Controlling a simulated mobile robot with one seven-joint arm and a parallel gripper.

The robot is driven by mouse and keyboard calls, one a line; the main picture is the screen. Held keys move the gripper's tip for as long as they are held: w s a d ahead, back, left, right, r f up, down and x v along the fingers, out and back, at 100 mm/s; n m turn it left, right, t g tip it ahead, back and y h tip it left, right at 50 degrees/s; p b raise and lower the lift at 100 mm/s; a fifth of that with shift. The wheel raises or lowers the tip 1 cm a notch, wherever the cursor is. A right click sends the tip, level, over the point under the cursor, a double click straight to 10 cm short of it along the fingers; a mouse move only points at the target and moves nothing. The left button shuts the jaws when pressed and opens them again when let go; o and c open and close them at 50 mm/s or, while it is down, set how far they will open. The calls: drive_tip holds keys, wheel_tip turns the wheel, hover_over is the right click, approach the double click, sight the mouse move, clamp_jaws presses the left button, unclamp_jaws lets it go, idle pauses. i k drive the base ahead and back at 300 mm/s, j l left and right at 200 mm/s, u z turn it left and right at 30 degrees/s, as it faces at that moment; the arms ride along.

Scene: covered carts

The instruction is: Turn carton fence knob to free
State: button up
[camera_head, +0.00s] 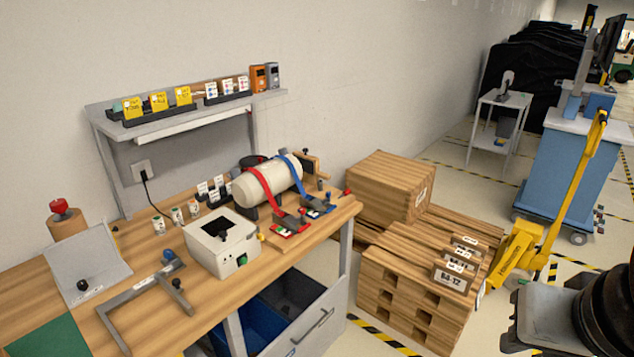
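A grey angled metal frame (128,297), which looks like the carton fence, lies on the wooden workbench at front left. A blue knob (168,256) stands at its back end and a dark knob (177,284) at its right end. The small markings near them are too small to read, so I cannot tell which knob is the fence's or whether it is set to free.
The workbench (62,272) also holds a white open-topped box (221,252), a strapped cream cylinder (268,184) and a sloped grey panel (88,266) with a dark knob. A shelf (185,113) stands behind. Stacked pallets (412,290) and a yellow pallet truck (517,250) are at right.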

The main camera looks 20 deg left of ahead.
sight(168, 254)
drive_tip(key=u, duration=2.25)
drive_tip(key=i+l, duration=0.5)
drive_tip(key=i, duration=0.15)
drive_tip(key=i+l+u, duration=0.1)
drive_tip(key=i+l, duration=0.35)
drive_tip(key=i, duration=0.25)
